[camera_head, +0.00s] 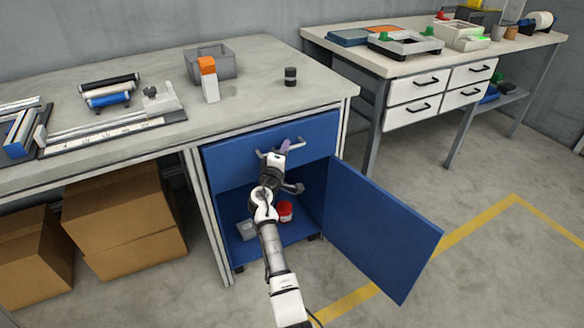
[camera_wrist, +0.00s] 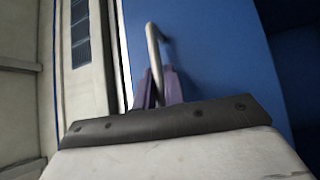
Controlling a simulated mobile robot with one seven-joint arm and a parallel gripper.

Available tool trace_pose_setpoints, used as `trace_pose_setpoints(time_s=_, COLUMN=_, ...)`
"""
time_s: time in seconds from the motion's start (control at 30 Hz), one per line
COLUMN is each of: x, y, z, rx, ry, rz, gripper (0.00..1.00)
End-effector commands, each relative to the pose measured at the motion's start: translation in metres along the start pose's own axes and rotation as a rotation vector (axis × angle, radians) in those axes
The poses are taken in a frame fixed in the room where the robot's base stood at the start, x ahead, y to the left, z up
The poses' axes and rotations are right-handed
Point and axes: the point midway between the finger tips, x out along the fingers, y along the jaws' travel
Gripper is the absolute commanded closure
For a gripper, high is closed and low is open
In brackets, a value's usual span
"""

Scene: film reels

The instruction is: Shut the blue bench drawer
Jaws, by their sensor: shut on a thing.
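The blue bench drawer (camera_head: 232,163) is in the cabinet under the near workbench. Its front looks close to the cabinet face; I cannot tell whether a small gap is left. The metal drawer handle (camera_head: 300,145) runs across its front. My gripper (camera_head: 284,147) is at this handle, its purple fingers shut on it. In the wrist view the handle (camera_wrist: 153,45) passes between the fingers (camera_wrist: 159,88), with the blue drawer front (camera_wrist: 215,60) behind it. My gripper hides part of the handle and drawer front in the head view.
The blue cabinet door (camera_head: 380,225) below stands wide open to the right. Inside are a red container (camera_head: 285,211) and a grey box (camera_head: 247,230). Cardboard boxes (camera_head: 125,215) sit under the bench at left. The floor beyond the door is clear.

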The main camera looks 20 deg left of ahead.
Motion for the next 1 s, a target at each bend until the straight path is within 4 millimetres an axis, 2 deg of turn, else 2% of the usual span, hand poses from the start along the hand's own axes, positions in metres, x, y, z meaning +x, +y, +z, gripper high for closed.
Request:
trace_pose_setpoints(time_s=0.2, x=0.0088, y=-0.0031, z=-0.0083, rx=0.000, ry=0.000, rz=0.000, gripper=1.00)
trace_pose_setpoints(time_s=0.57, x=0.0102, y=-0.0007, z=-0.0102, rx=0.001, ry=0.003, rz=0.002, gripper=1.00)
trace_pose_setpoints(time_s=0.6, x=0.0103, y=-0.0005, z=-0.0103, rx=0.001, ry=0.003, rz=0.002, gripper=0.84)
trace_pose_setpoints(time_s=0.73, x=0.0100, y=-0.0011, z=-0.0101, rx=0.001, ry=0.003, rz=0.001, gripper=0.68)
trace_pose_setpoints(time_s=1.0, x=0.0087, y=-0.0038, z=-0.0100, rx=0.001, ry=0.003, rz=-0.003, gripper=0.68)
